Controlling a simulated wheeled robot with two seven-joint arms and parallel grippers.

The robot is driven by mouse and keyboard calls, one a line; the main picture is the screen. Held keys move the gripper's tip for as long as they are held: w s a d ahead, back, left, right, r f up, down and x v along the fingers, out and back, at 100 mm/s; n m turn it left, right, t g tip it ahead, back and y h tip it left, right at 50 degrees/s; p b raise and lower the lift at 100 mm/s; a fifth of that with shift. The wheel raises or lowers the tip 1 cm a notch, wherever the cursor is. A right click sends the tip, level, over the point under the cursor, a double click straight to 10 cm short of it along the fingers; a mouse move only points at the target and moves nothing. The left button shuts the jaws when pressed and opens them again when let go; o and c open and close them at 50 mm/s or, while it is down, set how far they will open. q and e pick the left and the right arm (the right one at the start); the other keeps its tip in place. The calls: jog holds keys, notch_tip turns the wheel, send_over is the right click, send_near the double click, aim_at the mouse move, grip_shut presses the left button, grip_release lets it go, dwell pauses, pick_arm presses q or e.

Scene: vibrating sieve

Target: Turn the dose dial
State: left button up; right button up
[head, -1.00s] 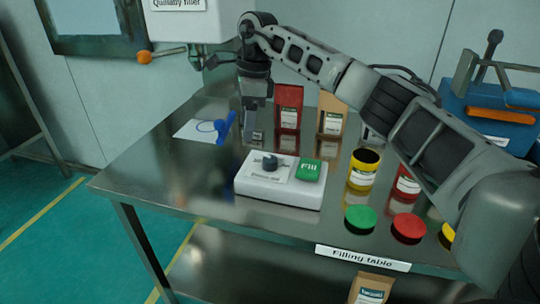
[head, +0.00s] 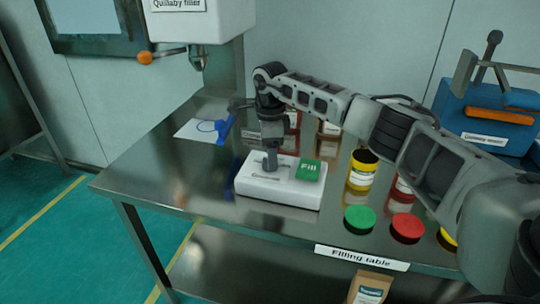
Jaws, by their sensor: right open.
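The dose dial is a small dark knob on the left part of the white control box (head: 285,196) on the filling table. The green Fill button (head: 308,170) is on the same box, to the right. My right gripper (head: 270,163) points down directly over the dial and is open. Its fingers hide most of the dial, and I cannot tell whether they touch it. My left gripper is not in view.
The filler (head: 200,22) with its nozzle hangs above the back left. A blue clamp lies on a white sheet (head: 190,130). Red and tan packets stand behind my arm. A yellow jar (head: 361,170), a green lid (head: 360,218) and a red lid (head: 407,227) are on the right.

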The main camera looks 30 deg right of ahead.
jog(key=shift+f, duration=0.85)
jog(key=c, duration=1)
jog(key=shift+m, duration=0.4)
jog(key=m+p, duration=0.1)
jog(key=m, duration=0.2)
jog(key=shift+r+m, duration=0.1)
jog(key=shift+m, duration=0.3)
jog(key=shift+m+p, duration=0.65)
jog(key=shift+m, duration=1.45)
